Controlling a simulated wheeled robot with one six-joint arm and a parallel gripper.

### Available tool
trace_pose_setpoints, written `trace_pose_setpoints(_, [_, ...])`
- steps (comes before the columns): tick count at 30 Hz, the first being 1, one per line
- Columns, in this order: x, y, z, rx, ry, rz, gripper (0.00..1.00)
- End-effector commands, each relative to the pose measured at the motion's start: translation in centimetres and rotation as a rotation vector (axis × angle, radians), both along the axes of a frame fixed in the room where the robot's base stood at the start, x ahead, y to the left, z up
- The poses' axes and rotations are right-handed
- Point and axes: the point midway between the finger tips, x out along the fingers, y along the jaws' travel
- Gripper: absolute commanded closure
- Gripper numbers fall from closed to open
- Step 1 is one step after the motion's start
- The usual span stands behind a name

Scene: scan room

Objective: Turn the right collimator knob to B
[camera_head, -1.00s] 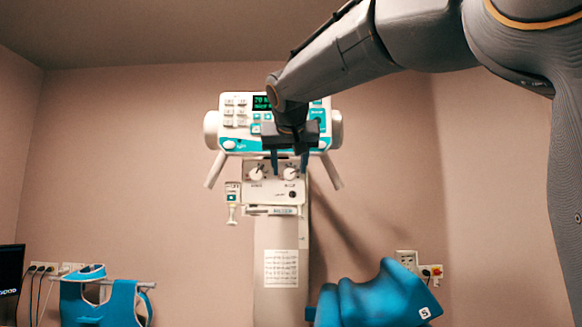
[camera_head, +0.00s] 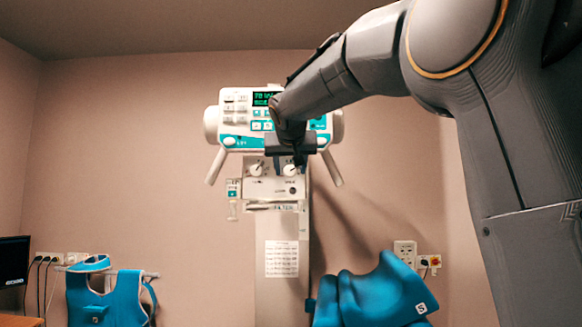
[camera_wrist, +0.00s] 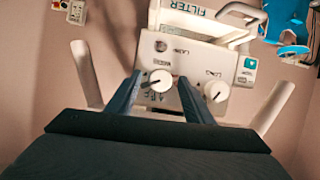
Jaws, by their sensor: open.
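The right collimator knob (camera_head: 290,170) is a white dial on the white collimator panel (camera_head: 262,188). The left knob (camera_head: 257,169) is beside it. The wrist view shows the panel upside down, so the right knob (camera_wrist: 159,80) is the left one there, with the other knob (camera_wrist: 216,91) to its right. My gripper (camera_head: 289,163) is open in front of the panel, just above the right knob. In the wrist view my fingers (camera_wrist: 158,88) appear on either side of that knob; contact cannot be told. The letters around the knob are too small to read.
The control head (camera_head: 238,120) with its display and two slanted handles, the right one (camera_head: 331,167), sits directly above the panel. A column (camera_head: 275,300) runs below. A blue apron (camera_head: 105,298) hangs at left, and a blue draped item (camera_head: 372,298) is at lower right.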

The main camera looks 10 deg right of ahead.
Motion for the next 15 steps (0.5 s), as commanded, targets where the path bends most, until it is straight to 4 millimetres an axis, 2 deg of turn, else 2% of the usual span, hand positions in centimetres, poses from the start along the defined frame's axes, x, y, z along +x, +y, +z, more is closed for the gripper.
trace_pose_setpoints(2, [-0.01, 0.00, -0.01, 0.000, 0.000, 0.000, 0.53])
trace_pose_setpoints(9, [-0.02, 0.00, 0.00, 0.000, 0.000, 0.000, 0.93])
trace_pose_setpoints(15, [-0.01, 0.03, -0.03, -0.010, 0.003, 0.000, 0.94])
